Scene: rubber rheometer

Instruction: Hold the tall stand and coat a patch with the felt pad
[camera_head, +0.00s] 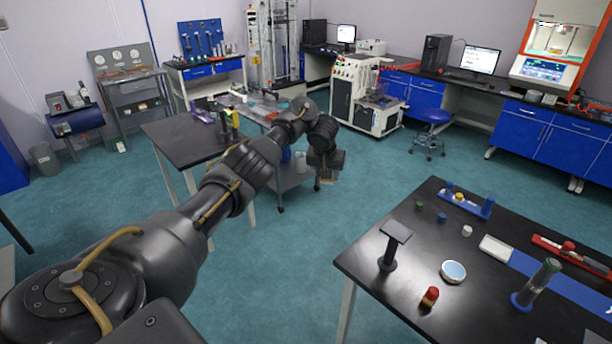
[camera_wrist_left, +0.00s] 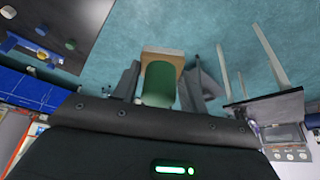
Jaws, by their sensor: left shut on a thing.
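My left gripper (camera_head: 325,166) hangs in the air over the floor, left of the near black table. In the left wrist view my left gripper (camera_wrist_left: 160,88) is shut on a green, rounded handle with a tan block at its end, which looks like the felt pad (camera_wrist_left: 161,60). The tan end of the felt pad (camera_head: 327,179) shows below the fingers in the head view. A black stand (camera_head: 390,252) with a flat square top stands upright near the left edge of the near table, apart from the gripper. No separate patch can be identified surely. My right gripper is not in view.
The near table (camera_head: 385,295) also holds a round dish (camera_head: 453,271) with pale blue content, a red-capped jar (camera_head: 430,296), a white block (camera_head: 496,247), a blue-based cylinder (camera_head: 538,284) and a red tray (camera_head: 570,250). Another black table (camera_head: 180,138) stands left. Open floor lies between.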

